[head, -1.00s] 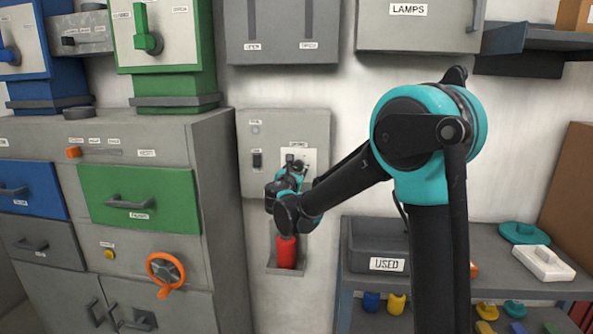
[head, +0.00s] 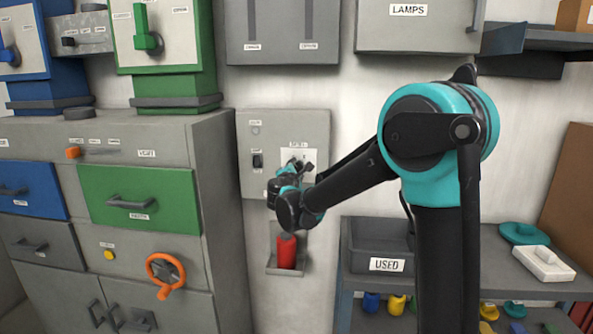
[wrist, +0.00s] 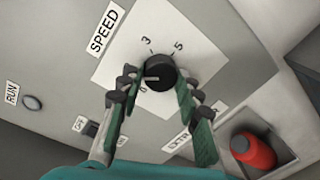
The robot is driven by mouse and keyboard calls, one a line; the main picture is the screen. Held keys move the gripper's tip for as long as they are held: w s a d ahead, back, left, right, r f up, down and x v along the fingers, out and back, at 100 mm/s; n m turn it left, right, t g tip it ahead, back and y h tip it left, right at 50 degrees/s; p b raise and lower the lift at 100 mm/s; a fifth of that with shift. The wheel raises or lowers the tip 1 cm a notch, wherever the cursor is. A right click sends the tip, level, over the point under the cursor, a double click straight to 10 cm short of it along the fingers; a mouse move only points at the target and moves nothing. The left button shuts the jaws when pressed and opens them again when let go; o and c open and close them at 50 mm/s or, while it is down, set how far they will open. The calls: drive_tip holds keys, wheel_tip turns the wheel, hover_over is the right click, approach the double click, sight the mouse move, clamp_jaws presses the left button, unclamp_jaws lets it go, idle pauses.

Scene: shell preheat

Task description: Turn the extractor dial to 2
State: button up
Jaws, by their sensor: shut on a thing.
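The extractor dial (wrist: 163,66) is a round black knob with a pale pointer mark, on a white plate (wrist: 125,68) labelled SPEED. In the wrist view the pointer is toward the picture's left, near a partly covered mark that looks like 0; the marks 3 and 5 show above the knob. My gripper (wrist: 158,82) has one green-and-grey finger on each side of the knob and is shut on it. In the head view my gripper (head: 297,167) is at the grey wall box (head: 252,185) and covers most of the dial.
The box also carries a black switch (head: 257,160) and a RUN button (wrist: 32,102). A red cylinder (head: 287,251) stands in a recess below. A grey cabinet (head: 222,230) is on the left; a shelf with a USED bin (head: 387,265) is at right.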

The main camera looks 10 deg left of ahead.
drive_tip(key=shift+m, duration=0.6)
drive_tip(key=o, duration=1.2)
drive_tip(key=shift+c, duration=0.2)
drive_tip(key=s, duration=1.2)
drive_tip(key=shift+a+r, duration=0.35)
drive_tip(key=shift+a, duration=0.05)
